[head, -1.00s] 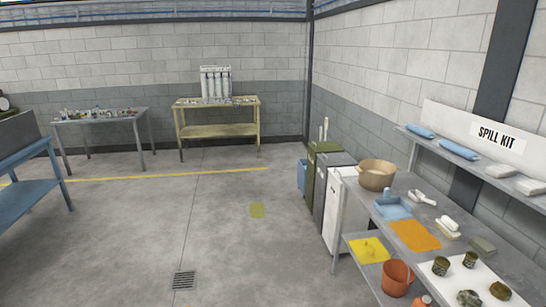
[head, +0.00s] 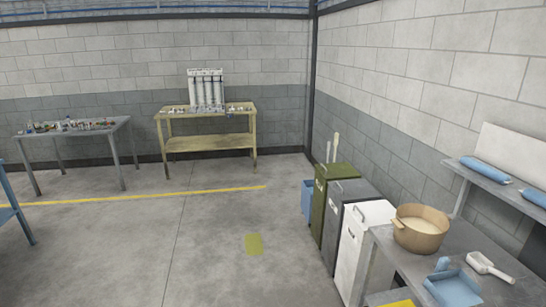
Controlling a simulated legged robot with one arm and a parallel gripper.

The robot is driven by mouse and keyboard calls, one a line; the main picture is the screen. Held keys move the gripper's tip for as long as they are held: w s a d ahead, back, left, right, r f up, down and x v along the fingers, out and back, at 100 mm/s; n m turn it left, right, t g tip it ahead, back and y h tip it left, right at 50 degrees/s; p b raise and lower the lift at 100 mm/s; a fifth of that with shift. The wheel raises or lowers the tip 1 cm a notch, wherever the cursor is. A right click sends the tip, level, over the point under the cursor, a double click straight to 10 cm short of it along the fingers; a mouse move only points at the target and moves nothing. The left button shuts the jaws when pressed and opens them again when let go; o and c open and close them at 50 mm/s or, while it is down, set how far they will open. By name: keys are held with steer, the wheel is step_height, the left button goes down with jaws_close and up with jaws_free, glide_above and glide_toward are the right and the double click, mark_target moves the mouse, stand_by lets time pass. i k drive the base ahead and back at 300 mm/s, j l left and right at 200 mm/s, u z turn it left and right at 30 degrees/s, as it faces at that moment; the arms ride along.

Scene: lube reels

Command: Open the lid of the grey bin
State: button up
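The grey bin (head: 344,228) stands against the right wall in a row of bins, between a green bin (head: 327,205) and a white bin (head: 360,240). Its grey lid (head: 352,188) looks shut, with a small handle on top near the front. Part of the bin's side is hidden by the white bin. My gripper is not in view.
A metal table (head: 385,255) with a tan pot (head: 421,228), a white scoop (head: 490,266) and a blue dustpan (head: 452,287) stands at the right front. A blue bin (head: 308,198) is beyond the green one. The floor left of the bins is clear, with a yellow patch (head: 253,244).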

mark_target(354, 189)
steer(key=i, duration=1.8)
steer(key=i+z, duration=0.2)
steer(key=i, duration=0.25)
steer(key=i+j+z, duration=0.15)
steer(key=i, duration=0.3)
steer(key=i+j+z, duration=0.2)
steer(key=i, duration=0.2)
steer(key=i+j+z, duration=0.15)
steer(key=i, duration=0.3)
steer(key=i+j+z, duration=0.35)
steer(key=i+j, duration=0.05)
